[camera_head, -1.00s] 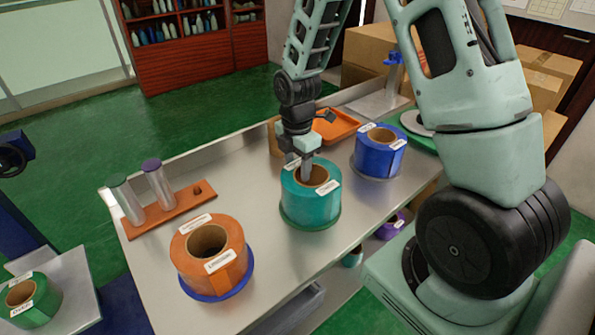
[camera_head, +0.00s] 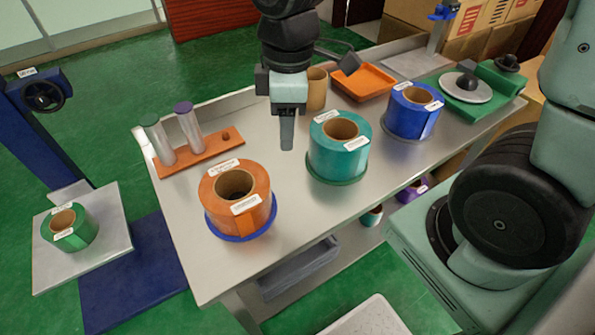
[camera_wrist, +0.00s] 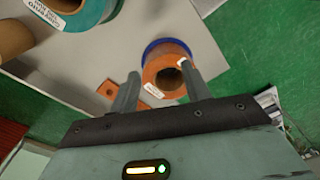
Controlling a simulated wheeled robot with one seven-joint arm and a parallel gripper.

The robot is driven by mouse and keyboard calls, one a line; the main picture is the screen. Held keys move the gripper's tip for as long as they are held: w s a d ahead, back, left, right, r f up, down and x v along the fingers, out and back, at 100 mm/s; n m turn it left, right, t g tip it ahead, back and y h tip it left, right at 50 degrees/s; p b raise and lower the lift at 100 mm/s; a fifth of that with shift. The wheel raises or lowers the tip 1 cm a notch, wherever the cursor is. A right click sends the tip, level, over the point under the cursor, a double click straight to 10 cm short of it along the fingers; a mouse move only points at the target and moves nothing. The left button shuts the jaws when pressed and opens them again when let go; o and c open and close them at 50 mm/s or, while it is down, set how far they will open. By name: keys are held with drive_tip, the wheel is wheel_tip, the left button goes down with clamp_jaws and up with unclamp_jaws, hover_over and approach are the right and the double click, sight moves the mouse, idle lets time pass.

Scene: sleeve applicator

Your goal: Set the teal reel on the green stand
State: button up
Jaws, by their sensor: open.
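The teal reel (camera_head: 336,155) stands upright on the round green stand (camera_head: 322,180), which shows as a rim under it. The reel's brown core faces up, with white labels on its top and side. Part of the reel shows at the top left of the wrist view (camera_wrist: 95,12). My gripper (camera_head: 287,140) is left of the teal reel in the head view, apart from it and above the table. In the wrist view my gripper (camera_wrist: 160,72) has its two fingers spread with nothing held between them; the orange reel (camera_wrist: 165,68) lies beyond them.
The orange reel (camera_head: 250,187) on a blue base stands front left, the blue reel (camera_head: 407,118) right. An orange rack (camera_head: 199,151) with two tubes, a cardboard core (camera_head: 317,88) and an orange tray (camera_head: 366,78) stand farther back. A green reel (camera_head: 82,233) sits on a platform at left.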

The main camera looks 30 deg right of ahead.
drive_tip(key=s+a+m, duration=0.2)
drive_tip(key=s, duration=0.4)
drive_tip(key=s+a+m, duration=0.3)
drive_tip(key=s, duration=0.3)
drive_tip(key=shift+s+a+r, duration=0.2)
drive_tip(key=shift+a+r, duration=0.05)
drive_tip(key=shift+r, duration=0.1)
